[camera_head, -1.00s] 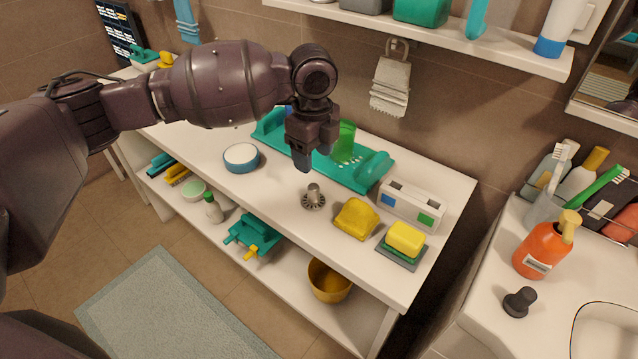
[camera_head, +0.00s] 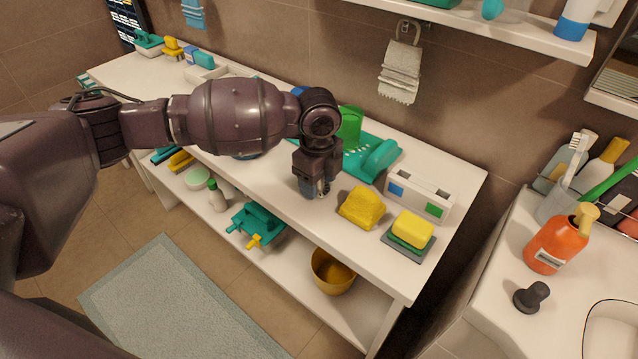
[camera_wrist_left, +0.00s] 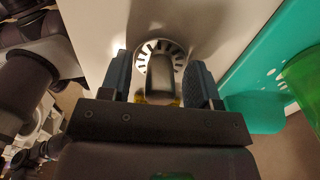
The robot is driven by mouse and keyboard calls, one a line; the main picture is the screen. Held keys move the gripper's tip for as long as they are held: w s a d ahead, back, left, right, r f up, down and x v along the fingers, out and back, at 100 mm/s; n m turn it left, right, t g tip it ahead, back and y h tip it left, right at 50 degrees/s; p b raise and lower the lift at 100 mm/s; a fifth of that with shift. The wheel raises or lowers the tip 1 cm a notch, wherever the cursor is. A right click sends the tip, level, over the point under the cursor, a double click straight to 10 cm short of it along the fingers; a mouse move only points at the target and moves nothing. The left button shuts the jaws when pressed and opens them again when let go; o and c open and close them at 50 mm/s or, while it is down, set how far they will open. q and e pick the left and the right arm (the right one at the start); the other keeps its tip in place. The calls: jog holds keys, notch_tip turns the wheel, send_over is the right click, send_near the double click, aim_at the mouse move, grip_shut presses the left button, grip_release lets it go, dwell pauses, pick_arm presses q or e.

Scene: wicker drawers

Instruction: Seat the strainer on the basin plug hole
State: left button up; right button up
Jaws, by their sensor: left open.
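The metal strainer (camera_wrist_left: 157,50), a slotted disc with an upright knob, stands on the white table. My left gripper (camera_head: 312,187) is open and lowered over it. In the left wrist view the knob lies between the two spread fingers, with a gap visible on each side. In the head view the gripper hides most of the strainer. The basin (camera_head: 606,338) is only partly in view at the lower right, and its plug hole is out of view. My right gripper is not in view.
A yellow cloth (camera_head: 362,207), a yellow sponge (camera_head: 413,229) and a white box (camera_head: 419,194) stand right of the gripper. A teal rack (camera_head: 376,158) is behind. A black stopper (camera_head: 531,298) and an orange bottle (camera_head: 560,242) stand beside the basin.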

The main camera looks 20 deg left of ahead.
pick_arm(q)
jog(key=c, duration=1)
